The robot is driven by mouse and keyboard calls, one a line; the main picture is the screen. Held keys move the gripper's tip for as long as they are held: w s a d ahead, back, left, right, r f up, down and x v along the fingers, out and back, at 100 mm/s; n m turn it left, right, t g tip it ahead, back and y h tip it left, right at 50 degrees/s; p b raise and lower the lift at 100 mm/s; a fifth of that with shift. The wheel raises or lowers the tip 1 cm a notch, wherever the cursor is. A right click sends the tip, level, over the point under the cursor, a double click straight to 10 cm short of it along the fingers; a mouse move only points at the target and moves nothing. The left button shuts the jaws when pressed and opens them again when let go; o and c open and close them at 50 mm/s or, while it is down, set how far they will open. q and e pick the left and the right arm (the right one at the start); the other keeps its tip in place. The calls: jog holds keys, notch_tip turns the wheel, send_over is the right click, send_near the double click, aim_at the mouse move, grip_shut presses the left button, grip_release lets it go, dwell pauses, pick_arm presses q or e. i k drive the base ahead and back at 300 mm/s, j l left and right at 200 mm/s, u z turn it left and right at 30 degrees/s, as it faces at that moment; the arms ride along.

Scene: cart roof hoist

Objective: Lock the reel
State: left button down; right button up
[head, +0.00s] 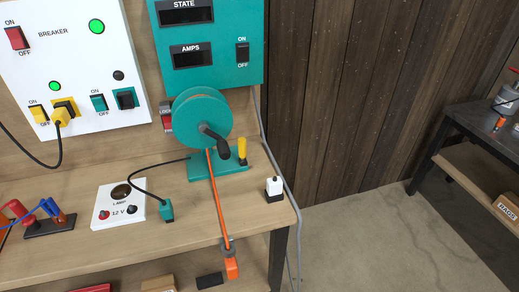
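The teal reel (190,118) stands on a teal base (226,167) near the back right of the workbench. A black crank handle (222,148) is on its front. A red piece (167,123) with a small label that I cannot read surely sits at the reel's left edge, partly hidden by it. A yellow-handled lever (242,148) stands upright at the right of the base. An orange strap (217,196) runs from the reel over the bench's front edge to an orange end piece (231,267). Neither of my grippers is in view.
A teal panel (225,75) with dark STATE and AMPS displays is above the reel. A white breaker panel (75,62) with lit green lamps is at left. A lamp box (118,205) and black-and-white piece (274,189) stand on the bench (165,235). Floor (370,235) at right is clear.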

aim_at(242, 141)
jog(key=j+z, duration=0.4)
jog(key=j, duration=0.35)
jog(key=k+j+z, duration=0.15)
jog(key=j+z, duration=0.25)
jog(key=j, duration=0.35)
